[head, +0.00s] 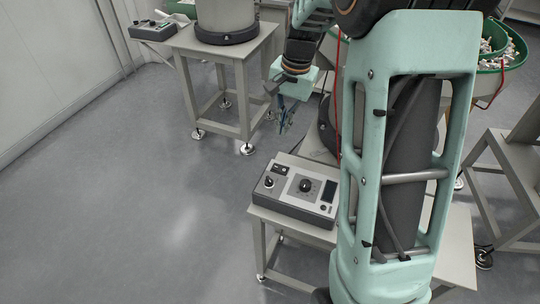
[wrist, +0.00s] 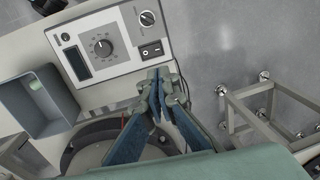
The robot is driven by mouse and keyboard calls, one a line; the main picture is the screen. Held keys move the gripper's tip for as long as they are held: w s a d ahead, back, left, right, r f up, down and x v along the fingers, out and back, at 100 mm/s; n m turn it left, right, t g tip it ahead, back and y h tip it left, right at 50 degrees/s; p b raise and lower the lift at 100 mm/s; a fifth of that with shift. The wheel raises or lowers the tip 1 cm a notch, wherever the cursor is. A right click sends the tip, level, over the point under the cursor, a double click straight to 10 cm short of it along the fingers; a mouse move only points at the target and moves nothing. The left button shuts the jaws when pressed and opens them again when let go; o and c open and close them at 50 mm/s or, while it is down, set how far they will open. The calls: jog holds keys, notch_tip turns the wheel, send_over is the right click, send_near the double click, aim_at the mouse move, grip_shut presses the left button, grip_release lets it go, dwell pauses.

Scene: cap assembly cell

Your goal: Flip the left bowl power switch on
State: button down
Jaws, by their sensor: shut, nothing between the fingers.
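A grey control box (head: 294,192) sits on a small stand in the head view. Its pale face carries a black rocker switch (head: 280,170), a rotary selector (head: 269,183), a large black dial (head: 305,185) and a dark display (head: 329,191). The same box (wrist: 122,66) fills the upper part of the wrist view, with the rocker switch (wrist: 151,51) near one corner. Which way the rocker is tipped I cannot tell. My gripper (head: 284,126) is shut and empty, beyond the box in the head view. In the wrist view its fingertips (wrist: 158,74) show just below the rocker, apparently apart from it.
A second control box (head: 152,31) sits at the back left, beside a bowl-feeder base (head: 226,22) on a table. A green-rimmed bowl of parts (head: 513,48) is at the right. A grey bin (wrist: 38,102) adjoins the box in the wrist view. Left floor is clear.

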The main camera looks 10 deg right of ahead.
jog(key=shift+s, duration=0.1)
jog(key=b, duration=0.3)
send_near(275, 166)
jog(key=f, duration=0.6)
jog(key=shift+a, duration=0.35)
jog(key=shift+f, duration=0.4)
jog(key=shift+w+a+f, duration=0.2)
jog(key=shift+w+f, duration=0.1)
jog(key=shift+f, duration=0.1)
jog(key=shift+s+d, duration=0.1)
jog(key=shift+d, duration=0.05)
jog(key=shift+s+d+r, duration=0.25)
jog(key=shift+s+d, duration=0.1)
jog(key=shift+d, duration=0.2)
